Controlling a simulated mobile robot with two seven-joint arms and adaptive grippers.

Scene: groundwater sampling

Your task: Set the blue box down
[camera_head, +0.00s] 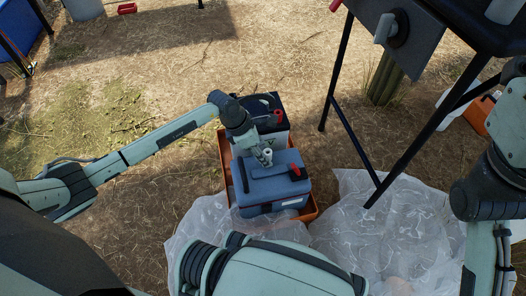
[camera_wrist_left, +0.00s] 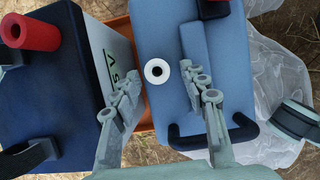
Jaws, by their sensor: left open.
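The blue box (camera_head: 272,192) stands upright in an orange tray (camera_head: 312,212) on the ground in the head view. Its lid has a dark handle on the left, a red-and-dark fitting on the right and a white round cap (camera_wrist_left: 157,71). My left gripper (camera_head: 265,156) is at the far edge of the lid. In the left wrist view its spread fingers (camera_wrist_left: 165,90) are either side of the white cap, with the blue lid (camera_wrist_left: 220,60) under the right finger. I cannot tell whether they touch it. My right gripper is out of view; only its arm shows.
A dark-topped, pale-sided box with red fittings (camera_head: 278,117) stands directly behind the blue box, in the same tray. Crumpled clear plastic sheet (camera_head: 385,225) lies in front and right. A dark-legged table (camera_head: 345,105) stands at the right. Bare ground lies left.

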